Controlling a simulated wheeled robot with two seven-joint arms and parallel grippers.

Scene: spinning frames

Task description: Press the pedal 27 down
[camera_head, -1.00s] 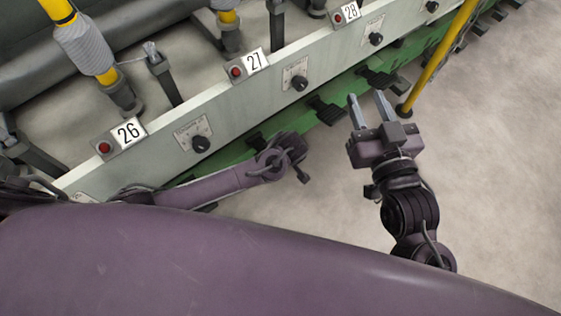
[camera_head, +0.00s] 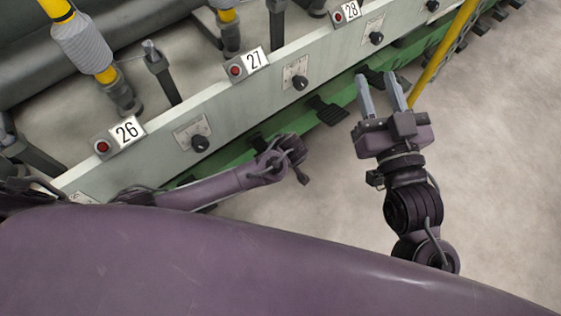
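The label 27 (camera_head: 255,60) sits on the light rail with a red button beside it and a black knob (camera_head: 300,83) below to the right. Below that knob, a black pedal (camera_head: 327,110) sticks out from the green base rail; it appears to be pedal 27. My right gripper (camera_head: 377,77) is open and empty, fingers apart, to the right of this pedal and not touching it.
A yellow post (camera_head: 438,58) stands just right of my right gripper. Labels 26 (camera_head: 126,131) and 28 (camera_head: 351,11) mark neighbouring stations. Floor at the right is clear.

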